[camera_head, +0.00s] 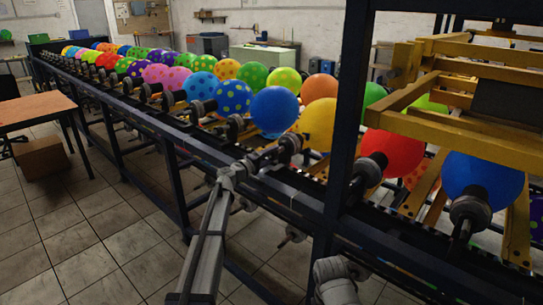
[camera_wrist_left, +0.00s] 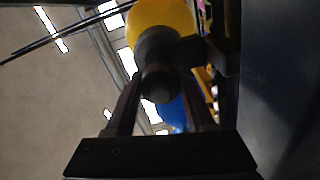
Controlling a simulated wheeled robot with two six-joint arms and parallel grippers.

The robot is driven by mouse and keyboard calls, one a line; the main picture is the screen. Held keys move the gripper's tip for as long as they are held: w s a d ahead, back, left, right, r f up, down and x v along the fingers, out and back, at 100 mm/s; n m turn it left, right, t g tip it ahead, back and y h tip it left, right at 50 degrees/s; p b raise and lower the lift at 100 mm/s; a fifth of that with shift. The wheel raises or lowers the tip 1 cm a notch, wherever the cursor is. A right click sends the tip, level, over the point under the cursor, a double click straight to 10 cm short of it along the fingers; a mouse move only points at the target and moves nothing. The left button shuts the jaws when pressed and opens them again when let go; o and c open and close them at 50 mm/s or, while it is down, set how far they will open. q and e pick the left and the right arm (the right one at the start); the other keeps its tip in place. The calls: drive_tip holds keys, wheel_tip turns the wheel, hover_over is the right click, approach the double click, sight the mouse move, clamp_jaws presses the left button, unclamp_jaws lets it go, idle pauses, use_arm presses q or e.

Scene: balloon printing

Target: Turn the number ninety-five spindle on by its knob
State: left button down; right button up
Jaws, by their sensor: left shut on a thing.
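My left gripper (camera_head: 280,153) is at the machine's near rail, at a dark spindle (camera_head: 291,144) in front of a yellow balloon (camera_head: 317,124). In the left wrist view, the fingers of my left gripper (camera_wrist_left: 161,88) stand on both sides of the dark round knob (camera_wrist_left: 158,84), shut on it. The yellow balloon (camera_wrist_left: 162,17) is behind the knob there. The number ninety-five is not readable on any spindle, and the knob's turned position cannot be made out. My right gripper is not in view.
A long row of spindles with coloured balloons runs away to the far left. A blue balloon (camera_head: 274,109) is just left of the held spindle. A dark upright post (camera_head: 347,100) and yellow frame (camera_head: 470,115) stand to the right. A wooden table (camera_head: 35,108) stands left.

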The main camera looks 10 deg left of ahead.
use_arm(q)
drive_tip(key=shift+s, duration=0.1)
drive_tip(key=shift+c, duration=1.3)
unclamp_jaws()
drive_tip(key=v, duration=0.7)
drive_tip(key=shift+s+a, duration=0.2)
drive_tip(key=shift+s, duration=0.15)
drive_tip(key=shift+w, duration=0.2)
drive_tip(key=x, duration=0.7)
drive_tip(key=shift+w+d, duration=0.2)
drive_tip(key=shift+w, duration=0.1)
